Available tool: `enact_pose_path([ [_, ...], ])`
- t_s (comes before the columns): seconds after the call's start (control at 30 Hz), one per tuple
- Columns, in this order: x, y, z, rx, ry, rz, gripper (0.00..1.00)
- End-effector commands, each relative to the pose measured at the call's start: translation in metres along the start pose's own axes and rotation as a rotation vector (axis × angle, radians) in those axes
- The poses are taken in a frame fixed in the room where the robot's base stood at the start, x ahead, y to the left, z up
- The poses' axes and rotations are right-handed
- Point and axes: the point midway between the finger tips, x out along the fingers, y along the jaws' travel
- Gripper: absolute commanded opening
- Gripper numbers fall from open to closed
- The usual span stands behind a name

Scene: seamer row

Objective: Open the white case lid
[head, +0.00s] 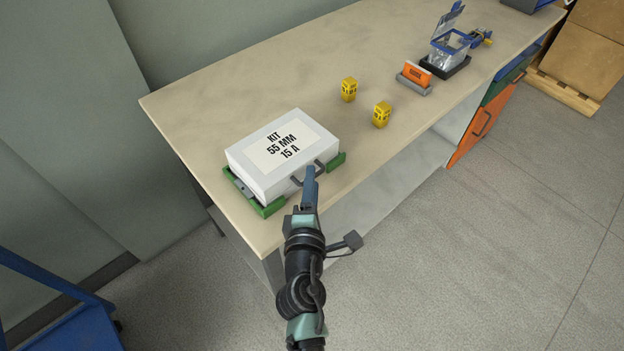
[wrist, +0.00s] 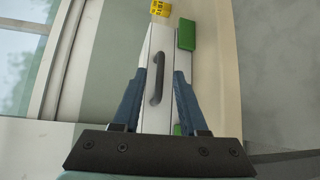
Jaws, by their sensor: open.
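The white case (head: 244,160) lies shut near the left end of the bench, its label reading KIT 55 MM 15 A. A dark grey handle (head: 296,182) is on its front side; in the wrist view the handle (wrist: 155,80) runs lengthwise between my fingers. My gripper (head: 310,171) is at the front of the case, close to the handle. In the wrist view my gripper (wrist: 160,72) is open, with one blue finger on each side of the handle. I cannot tell whether the fingers touch it.
Green holders (head: 270,208) stand at the case's corners. Two yellow blocks (head: 349,89) (head: 381,114), an orange piece in a grey holder (head: 414,88) and a clear open box (head: 450,50) stand farther right. The bench top (head: 230,95) behind the case is clear.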

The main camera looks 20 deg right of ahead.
Motion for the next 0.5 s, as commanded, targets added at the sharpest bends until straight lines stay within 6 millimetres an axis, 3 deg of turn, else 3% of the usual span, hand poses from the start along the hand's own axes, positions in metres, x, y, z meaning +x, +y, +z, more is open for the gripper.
enact_pose_path([
  [0.37, 0.0068, 0.0, 0.0003, 0.001, 0.0, 0.0, 0.42],
  [0.4, 0.0068, 0.0, 0.0003, 0.001, 0.0, 0.0, 0.4],
  [0.5, 0.0067, 0.0, 0.0002, 0.001, 0.0, 0.0, 0.22],
])
